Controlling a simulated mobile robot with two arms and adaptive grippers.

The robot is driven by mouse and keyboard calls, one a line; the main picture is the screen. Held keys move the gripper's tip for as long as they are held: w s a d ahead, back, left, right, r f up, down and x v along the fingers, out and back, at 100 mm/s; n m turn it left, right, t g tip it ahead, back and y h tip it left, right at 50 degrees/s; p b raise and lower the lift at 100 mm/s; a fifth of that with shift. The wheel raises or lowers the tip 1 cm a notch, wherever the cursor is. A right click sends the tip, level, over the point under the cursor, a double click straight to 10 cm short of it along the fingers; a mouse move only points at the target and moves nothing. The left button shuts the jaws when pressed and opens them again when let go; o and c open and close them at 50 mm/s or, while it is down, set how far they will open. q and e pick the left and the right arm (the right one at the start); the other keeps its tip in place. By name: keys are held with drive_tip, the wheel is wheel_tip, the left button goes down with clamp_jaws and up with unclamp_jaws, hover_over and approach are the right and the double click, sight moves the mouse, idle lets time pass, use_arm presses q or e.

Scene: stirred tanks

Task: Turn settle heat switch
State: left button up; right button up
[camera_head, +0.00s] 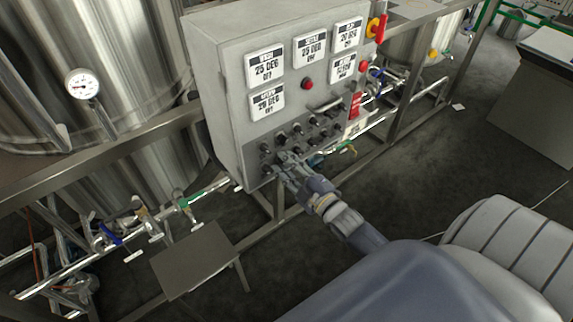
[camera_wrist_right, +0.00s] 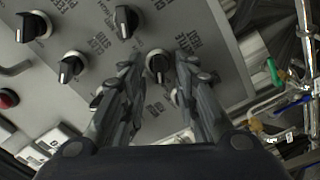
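The grey control box (camera_head: 222,90) stands in the head view with rows of black switch knobs on its lower front. My right gripper (camera_head: 284,164) is at the lower left of these rows. In the right wrist view its two fingers (camera_wrist_right: 158,80) are apart, one on each side of a black knob (camera_wrist_right: 158,62) with a pale pointer line. Whether the fingers touch the knob I cannot tell. The labels beside the knobs are upside down and partly covered, so I cannot surely read which is settle heat. My left gripper is not in view.
More knobs (camera_wrist_right: 72,66) sit close beside the fingers. Display plates (camera_head: 265,66) and a red button (camera_head: 307,84) are higher on the box. Steel tanks (camera_head: 130,50) stand left, with pipes and coloured valves (camera_wrist_right: 282,137) near the box. A small metal platform (camera_head: 195,262) is lower left.

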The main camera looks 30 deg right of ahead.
clamp_jaws()
drive_tip(key=shift+m, duration=0.3)
drive_tip(key=shift+d+r+m+p, duration=0.1)
drive_tip(key=shift+m+p, duration=0.5)
drive_tip(key=shift+m, duration=1.25)
drive_tip(key=shift+d+r+m+p, duration=0.1)
drive_tip(key=shift+m+p, duration=0.5)
drive_tip(key=shift+m, duration=1.25)
unclamp_jaws()
drive_tip(key=shift+s, duration=0.1)
